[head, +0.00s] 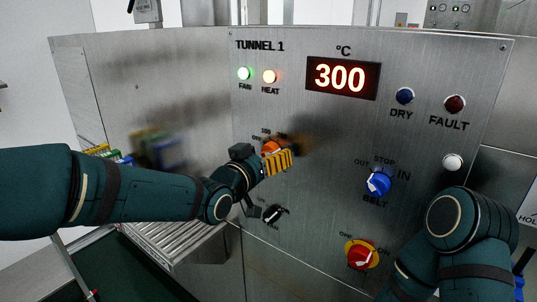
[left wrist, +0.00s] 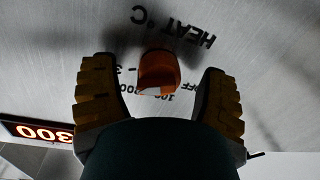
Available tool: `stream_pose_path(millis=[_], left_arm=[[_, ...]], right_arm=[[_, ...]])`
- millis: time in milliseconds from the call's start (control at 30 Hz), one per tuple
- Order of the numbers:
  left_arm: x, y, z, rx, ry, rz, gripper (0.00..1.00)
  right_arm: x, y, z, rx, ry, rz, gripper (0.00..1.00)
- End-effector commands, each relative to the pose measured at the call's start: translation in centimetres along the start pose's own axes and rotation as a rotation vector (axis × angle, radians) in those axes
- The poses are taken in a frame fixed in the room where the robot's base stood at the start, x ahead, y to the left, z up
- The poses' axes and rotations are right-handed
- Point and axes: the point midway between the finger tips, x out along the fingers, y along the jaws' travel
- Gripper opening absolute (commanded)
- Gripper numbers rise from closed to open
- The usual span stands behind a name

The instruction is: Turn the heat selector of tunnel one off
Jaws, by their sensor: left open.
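The Tunnel 1 panel (head: 330,140) faces me. Its orange heat selector (head: 270,147) is mostly hidden behind my left gripper (head: 281,158) in the head view. In the left wrist view the orange heat selector (left wrist: 157,72) sits between the two open fingers, with a visible gap on each side. The label "HEAT °C" and a printed scale with "OFF" surround it; its exact pointer setting is hard to read. The display (head: 343,78) reads 300. My right gripper is out of view.
A black selector (head: 274,214) sits below the left gripper. A blue belt selector (head: 378,183) and a red rotary switch on a yellow plate (head: 360,254) are to the right. A roller conveyor (head: 175,242) lies at lower left.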

Motion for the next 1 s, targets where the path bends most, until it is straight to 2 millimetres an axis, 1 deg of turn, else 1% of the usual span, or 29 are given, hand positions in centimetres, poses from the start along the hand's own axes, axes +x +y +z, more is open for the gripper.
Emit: stream_pose_path(millis=[100,367,400,467,500,567,833,1000], left_arm=[[0.41,0.00,0.02,0.000,0.000,0.000,0.74],[0.44,0.01,0.01,0.000,0.000,0.000,0.75],[0.43,0.01,0.01,0.000,0.000,0.000,0.61],[0.43,0.01,0.00,0.000,0.000,0.000,0.40],[0.43,0.01,0.00,0.000,0.000,0.000,0.26],[0.43,0.02,0.00,0.000,0.000,0.000,0.05],[0.43,0.05,0.00,-0.003,0.000,0.001,0.04],[0.45,0.09,0.02,-0.035,-0.001,0.001,0.04]], right_arm=[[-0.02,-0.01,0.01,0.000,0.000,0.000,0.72],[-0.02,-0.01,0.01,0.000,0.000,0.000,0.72],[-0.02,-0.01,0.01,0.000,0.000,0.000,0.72],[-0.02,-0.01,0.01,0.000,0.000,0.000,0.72],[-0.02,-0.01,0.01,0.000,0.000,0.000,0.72],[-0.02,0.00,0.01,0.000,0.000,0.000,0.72],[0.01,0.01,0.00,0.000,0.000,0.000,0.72],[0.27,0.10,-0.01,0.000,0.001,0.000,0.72]])
